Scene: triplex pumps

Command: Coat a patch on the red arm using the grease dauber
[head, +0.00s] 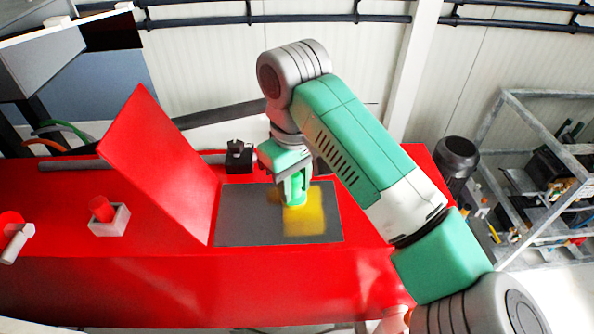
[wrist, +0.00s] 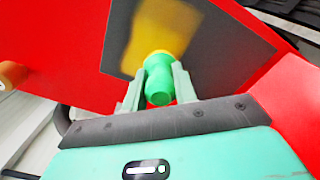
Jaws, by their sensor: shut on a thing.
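The grey patch (head: 245,215) lies on the flat top of the red body (head: 200,280). Yellow grease (head: 305,222) covers part of its right half, with a fainter smear by the dauber. The head is at or very close to the patch; I cannot tell contact for certain.
A slanted red panel (head: 160,165) rises at the patch's left edge. A small black block (head: 239,157) stands behind the patch. A white box with a red knob (head: 108,215) sits further left. A metal frame rack (head: 545,180) stands at the right.

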